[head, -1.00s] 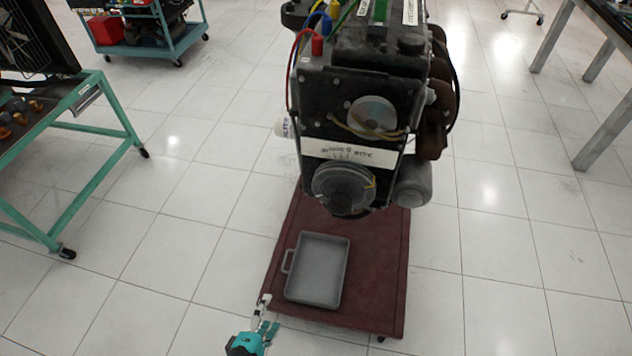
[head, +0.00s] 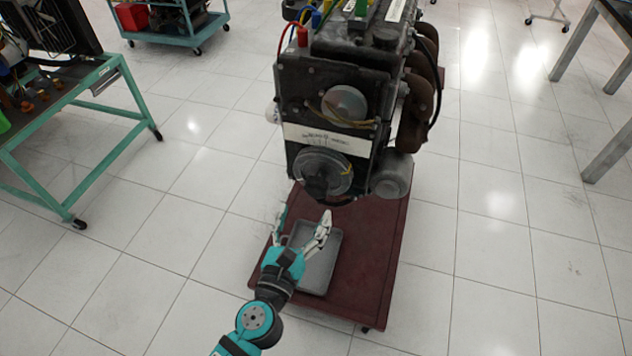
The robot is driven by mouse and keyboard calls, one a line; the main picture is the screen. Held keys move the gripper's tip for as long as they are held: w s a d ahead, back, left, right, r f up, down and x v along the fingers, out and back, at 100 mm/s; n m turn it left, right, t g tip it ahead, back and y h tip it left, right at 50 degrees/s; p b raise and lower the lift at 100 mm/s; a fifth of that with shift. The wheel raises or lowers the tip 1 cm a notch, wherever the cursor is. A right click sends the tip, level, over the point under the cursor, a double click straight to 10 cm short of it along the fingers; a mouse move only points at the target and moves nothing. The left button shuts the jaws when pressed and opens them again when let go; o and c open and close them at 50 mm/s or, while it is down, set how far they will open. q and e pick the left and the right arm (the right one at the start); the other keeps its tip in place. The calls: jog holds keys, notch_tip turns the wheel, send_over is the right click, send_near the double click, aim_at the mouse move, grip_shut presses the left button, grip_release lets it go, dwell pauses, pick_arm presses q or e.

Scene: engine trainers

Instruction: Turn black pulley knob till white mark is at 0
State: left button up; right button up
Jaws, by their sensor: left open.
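The engine trainer (head: 335,85) stands on a dark red wheeled base. Low on its front is a grey round pulley (head: 335,165) with a black knob (head: 316,187) at its centre. A white label strip (head: 330,138) runs just above the pulley; its marks are too small to read. A small yellow piece shows at the pulley's right edge. I cannot make out the white mark on the pulley. My left gripper (head: 304,213) is open and empty, below and slightly left of the knob, its fingers pointing up towards it, apart from it. My right gripper is not in view.
A grey tray (head: 318,275) lies on the red base (head: 365,270), partly hidden behind my left gripper. A green-framed cart (head: 108,165) stands at left, another cart (head: 180,28) at the back left. A table (head: 612,30) is at right. Tiled floor around is clear.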

aim_at(314, 193)
pick_arm(q)
jog(key=x, duration=0.8)
jog(key=shift+w+f+p, duration=0.1)
jog(key=shift+w+p, duration=0.1)
jog(key=shift+p, duration=0.1)
jog(key=c, duration=1.2)
